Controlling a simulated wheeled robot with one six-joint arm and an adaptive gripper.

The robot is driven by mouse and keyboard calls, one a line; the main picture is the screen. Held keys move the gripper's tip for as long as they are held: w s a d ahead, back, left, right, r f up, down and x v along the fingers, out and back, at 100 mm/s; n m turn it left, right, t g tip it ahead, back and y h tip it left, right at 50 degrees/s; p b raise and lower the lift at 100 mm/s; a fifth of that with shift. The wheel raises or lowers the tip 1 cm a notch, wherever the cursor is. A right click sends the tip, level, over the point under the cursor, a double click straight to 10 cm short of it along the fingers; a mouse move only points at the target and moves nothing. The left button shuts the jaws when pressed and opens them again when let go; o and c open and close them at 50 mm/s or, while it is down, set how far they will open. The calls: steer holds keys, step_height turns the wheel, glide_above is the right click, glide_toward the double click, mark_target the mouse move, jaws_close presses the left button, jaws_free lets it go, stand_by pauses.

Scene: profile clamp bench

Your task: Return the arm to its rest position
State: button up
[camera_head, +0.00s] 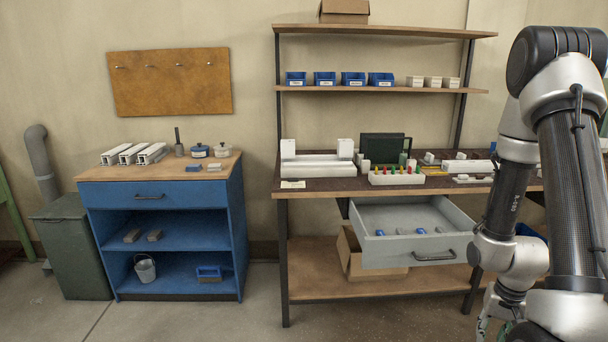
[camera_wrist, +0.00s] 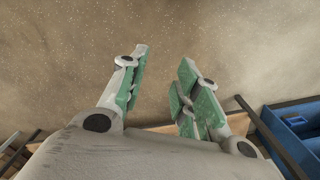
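My arm stands folded at the right side of the head view, in front of the right end of the bench. In the wrist view my gripper (camera_wrist: 160,85) is open, with its two green-padded fingers apart and nothing between them. Only a small part of the gripper shows at the bottom of the head view, beside my arm. Behind the fingers in the wrist view is a speckled beige surface.
The workbench (camera_head: 310,187) has an open grey drawer (camera_head: 385,255) jutting forward, with small blue and grey items inside. A blue cabinet (camera_head: 167,250) and a green-grey bin (camera_head: 75,255) stand left. A blue container (camera_wrist: 285,130) shows in the wrist view. The floor before the cabinet is clear.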

steer(key=s+a+r+n+t, duration=0.1)
steer(key=s+a+r+n, duration=0.1)
steer(key=r, duration=1)
steer(key=s+a+r+n+t, duration=0.1)
steer(key=s+a+r, duration=0.3)
steer(key=r, duration=0.8)
steer(key=s+a+r+n+t, duration=0.2)
steer(key=s+a+r, duration=0.1)
steer(key=r, duration=0.9)
steer(key=shift+s+a+n, duration=0.15)
steer(key=shift+a+n, duration=0.15)
steer(key=shift+a, duration=0.4)
